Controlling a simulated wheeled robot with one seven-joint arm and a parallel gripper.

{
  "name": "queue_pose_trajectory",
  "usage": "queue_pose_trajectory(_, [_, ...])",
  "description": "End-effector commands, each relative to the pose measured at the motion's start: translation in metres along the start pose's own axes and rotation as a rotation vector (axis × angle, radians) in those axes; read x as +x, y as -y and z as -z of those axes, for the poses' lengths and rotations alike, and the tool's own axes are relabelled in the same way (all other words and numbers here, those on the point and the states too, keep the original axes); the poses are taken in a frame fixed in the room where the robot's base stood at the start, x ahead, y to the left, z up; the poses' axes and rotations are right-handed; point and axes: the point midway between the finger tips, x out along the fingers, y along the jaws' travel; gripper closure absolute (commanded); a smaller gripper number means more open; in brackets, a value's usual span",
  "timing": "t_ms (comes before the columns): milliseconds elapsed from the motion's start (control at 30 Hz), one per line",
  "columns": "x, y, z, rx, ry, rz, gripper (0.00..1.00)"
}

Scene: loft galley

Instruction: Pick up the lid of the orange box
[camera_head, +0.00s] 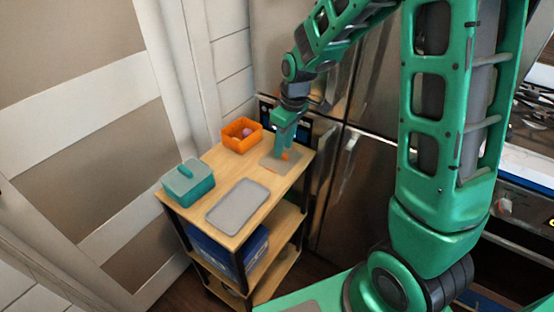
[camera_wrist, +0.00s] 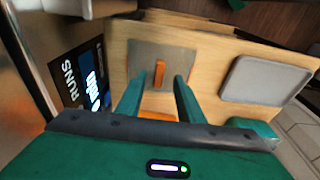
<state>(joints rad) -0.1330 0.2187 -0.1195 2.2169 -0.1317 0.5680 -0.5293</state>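The orange box's lid is a flat grey plate (camera_head: 270,161) with an upright orange handle (camera_head: 286,155), lying on the wooden top of a shelf cart. In the wrist view the lid (camera_wrist: 176,56) and its handle (camera_wrist: 160,73) show between my fingers. The orange box (camera_head: 235,140) stands open behind the lid, with a purplish thing inside. My gripper (camera_head: 283,153) points down at the lid. In the wrist view my gripper (camera_wrist: 159,82) is open, a finger on each side of the handle with gaps. I cannot tell the exact fingertip height.
A teal box (camera_head: 190,188) with a grey lid stands at the cart top's left corner. A flat grey tray or mat (camera_head: 238,206) lies near the front. A blue bin (camera_head: 225,250) sits on the shelf below. A metal fridge (camera_head: 345,190) stands close on the right.

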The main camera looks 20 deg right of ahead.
Motion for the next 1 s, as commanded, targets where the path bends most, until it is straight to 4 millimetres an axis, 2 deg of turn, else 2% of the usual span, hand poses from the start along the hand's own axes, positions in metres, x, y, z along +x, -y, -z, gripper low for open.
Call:
queue_pose_trajectory(100, [0.017,-0.001,0.001,0.0,0.003,0.002,0.66])
queue_pose_trajectory(200, [0.025,-0.001,0.001,0.0,0.001,0.001,0.66])
queue_pose_trajectory(500, [0.029,-0.002,0.002,0.0,-0.001,0.0,0.66])
queue_pose_trajectory(633, [0.029,-0.001,0.002,0.0,-0.001,0.0,0.97])
queue_pose_trajectory(667, [0.029,-0.001,0.002,0.0,-0.001,0.0,1.0])
queue_pose_trajectory(1000, [0.027,-0.002,0.002,0.0,-0.001,0.0,1.0])
